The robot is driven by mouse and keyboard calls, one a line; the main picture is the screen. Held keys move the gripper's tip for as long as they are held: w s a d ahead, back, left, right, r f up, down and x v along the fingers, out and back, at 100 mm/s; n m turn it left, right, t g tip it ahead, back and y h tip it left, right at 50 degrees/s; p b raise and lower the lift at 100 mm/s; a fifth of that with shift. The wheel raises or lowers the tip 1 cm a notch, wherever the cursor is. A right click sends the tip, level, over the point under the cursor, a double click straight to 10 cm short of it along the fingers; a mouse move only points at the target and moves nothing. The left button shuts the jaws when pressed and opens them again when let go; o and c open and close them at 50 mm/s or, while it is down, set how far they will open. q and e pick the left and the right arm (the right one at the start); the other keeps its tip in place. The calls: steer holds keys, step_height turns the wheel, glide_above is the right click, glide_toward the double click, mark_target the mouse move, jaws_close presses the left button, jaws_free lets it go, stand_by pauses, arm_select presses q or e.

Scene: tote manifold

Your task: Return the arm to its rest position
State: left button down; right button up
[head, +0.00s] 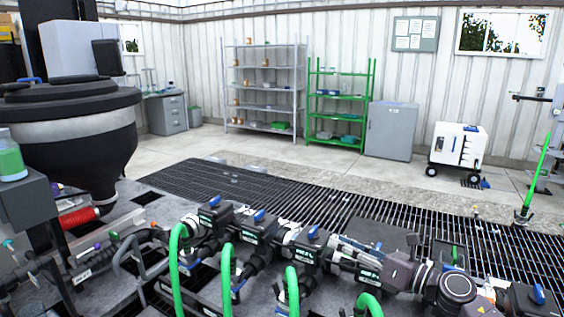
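My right arm reaches in from the lower right, low over the manifold. Its gripper (352,248) points left, among the valves. The fingers are small and blend with the valve parts, so I cannot tell whether they are open or shut, or whether they touch anything. The manifold (250,235) is a row of dark valve bodies with blue handles and green displays, running across the lower part of the head view. My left gripper is not in view.
Several green hoses (228,275) arch up in front of the manifold. A large dark hopper (75,130) stands at the left. Floor grating (260,195) lies behind the manifold. Grey shelves (263,90), green shelves (340,98) and a white wheeled unit (457,146) stand farther back.

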steer(key=s+d+f+m+t+h, duration=0.1)
steer(key=s+d+f+m+h, duration=0.3)
steer(key=m, duration=0.6)
steer(key=s+d+f+m+h, duration=0.1)
steer(key=s+f+m+h, duration=0.5)
steer(key=m, duration=0.4)
steer(key=s+d+f+m+t+h, duration=0.1)
steer(key=s+d+f+m+h, duration=0.25)
steer(key=f+m, duration=0.45)
steer(key=s+a+f+m+g, duration=0.1)
steer(key=s+f+m+g, duration=0.25)
steer(key=s, duration=0.65)
steer(key=s+a+f+m+g, duration=0.1)
steer(key=s+f+m+g, duration=0.25)
steer(key=s, duration=0.55)
steer(key=s+a+f+m+g, duration=0.1)
steer(key=s+f+m+g, duration=0.25)
steer(key=s, duration=0.65)
step_height(320, 180, down, 24)
steer(key=g, duration=0.2)
steer(key=s+d+f, duration=0.3)
steer(key=s+f, duration=1.4)
steer(key=s, duration=0.1)
steer(key=shift+s+f+g, duration=0.3)
steer(key=shift+g, duration=0.05)
